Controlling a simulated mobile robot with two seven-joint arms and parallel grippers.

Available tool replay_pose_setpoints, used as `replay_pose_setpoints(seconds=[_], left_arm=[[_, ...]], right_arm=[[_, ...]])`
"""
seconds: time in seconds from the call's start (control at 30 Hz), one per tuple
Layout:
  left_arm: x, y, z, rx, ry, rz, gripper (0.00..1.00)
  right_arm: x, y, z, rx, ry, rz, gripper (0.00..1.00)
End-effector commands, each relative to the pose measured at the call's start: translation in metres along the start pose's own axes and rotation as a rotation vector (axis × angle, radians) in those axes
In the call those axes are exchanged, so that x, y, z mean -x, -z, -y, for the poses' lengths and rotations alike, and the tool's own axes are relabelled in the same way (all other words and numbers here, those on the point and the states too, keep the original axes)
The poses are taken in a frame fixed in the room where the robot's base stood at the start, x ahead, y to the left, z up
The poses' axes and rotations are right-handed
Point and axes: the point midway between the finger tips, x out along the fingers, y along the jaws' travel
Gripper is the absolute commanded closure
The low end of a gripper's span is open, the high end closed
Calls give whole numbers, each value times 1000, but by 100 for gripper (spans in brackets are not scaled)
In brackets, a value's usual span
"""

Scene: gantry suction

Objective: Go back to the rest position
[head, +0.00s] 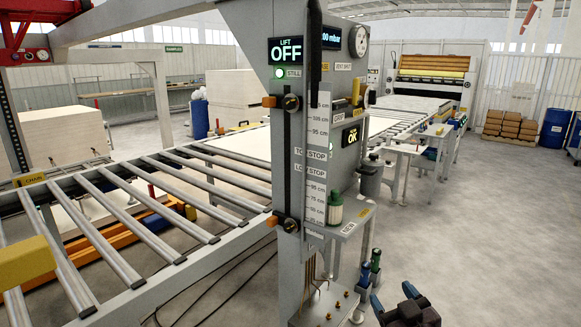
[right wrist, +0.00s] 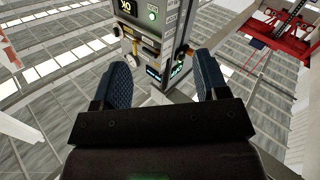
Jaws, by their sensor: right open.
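My right gripper (head: 393,297) is at the bottom of the head view, right of the grey control column (head: 292,160). Its two dark blue fingers stand apart with nothing between them. In the right wrist view the same gripper (right wrist: 160,78) is open and empty, and the column (right wrist: 150,25) appears beyond the fingertips. The gripper looks clear of the column and its small shelf. My left gripper does not show in either view.
A roller conveyor (head: 130,215) runs left of the column. A small side shelf (head: 350,212) carries a green-topped bottle (head: 335,210). Handles with blue and green grips (head: 370,265) stand close left of my right gripper. Open concrete floor (head: 490,220) lies to the right.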

Motion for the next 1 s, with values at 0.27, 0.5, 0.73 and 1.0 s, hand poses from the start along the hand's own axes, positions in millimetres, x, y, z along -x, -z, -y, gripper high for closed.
replay_pose_setpoints(seconds=[0.27, 0.5, 0.73, 1.0], left_arm=[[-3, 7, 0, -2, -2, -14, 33], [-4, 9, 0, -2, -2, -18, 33], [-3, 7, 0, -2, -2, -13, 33], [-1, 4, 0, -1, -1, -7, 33]], right_arm=[[99, -121, 15, -114, -37, 263, 33], [199, -197, 32, -179, -74, 480, 33], [263, -231, 44, -207, -91, 605, 33], [274, -236, 45, -210, -93, 626, 33]])
